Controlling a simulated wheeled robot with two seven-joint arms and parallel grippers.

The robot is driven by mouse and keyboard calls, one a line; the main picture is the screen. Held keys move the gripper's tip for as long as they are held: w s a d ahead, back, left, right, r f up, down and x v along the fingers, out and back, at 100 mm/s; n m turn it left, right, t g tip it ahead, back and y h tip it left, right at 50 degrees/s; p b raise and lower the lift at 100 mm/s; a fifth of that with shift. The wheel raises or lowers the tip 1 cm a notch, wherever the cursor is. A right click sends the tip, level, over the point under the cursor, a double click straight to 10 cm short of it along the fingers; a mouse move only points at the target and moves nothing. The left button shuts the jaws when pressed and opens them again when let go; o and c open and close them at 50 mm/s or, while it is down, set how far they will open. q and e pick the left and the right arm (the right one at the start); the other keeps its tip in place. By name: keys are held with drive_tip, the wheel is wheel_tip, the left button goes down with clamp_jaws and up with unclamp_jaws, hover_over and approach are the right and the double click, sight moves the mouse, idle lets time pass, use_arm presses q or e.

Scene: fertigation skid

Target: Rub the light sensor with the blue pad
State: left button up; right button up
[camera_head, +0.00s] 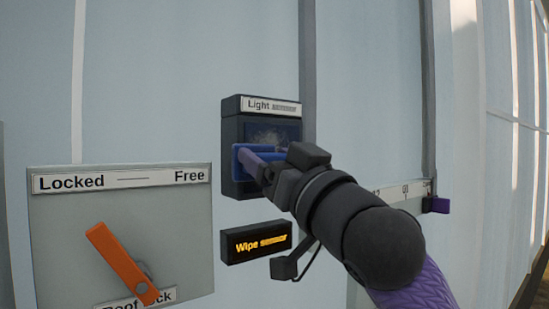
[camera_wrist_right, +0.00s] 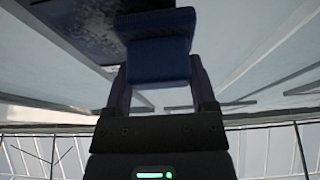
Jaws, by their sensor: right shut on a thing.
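The light sensor (camera_head: 272,105) is a dark box on the pale wall, labelled "Light sensor", with a dark blue face that carries a pale smudge. My right gripper (camera_head: 258,163) is in front of the lower part of that face, shut on the blue pad (camera_head: 241,154). In the right wrist view the blue pad (camera_wrist_right: 160,60) sits between the two fingers, and the sensor's speckled face (camera_wrist_right: 85,25) lies just beyond it. The pad is at or very close to the face; I cannot tell whether they touch. My left gripper is not in view.
Below the sensor is a dark sign (camera_head: 256,243) lit "Wipe sensor". At the lower left is a grey panel (camera_head: 75,215) marked "Locked" and "Free" with an orange lever (camera_head: 115,258). A scale with a purple slider (camera_head: 437,205) is at the right. The wall above is clear.

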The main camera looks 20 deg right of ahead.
drive_tip(key=shift+w, duration=0.25)
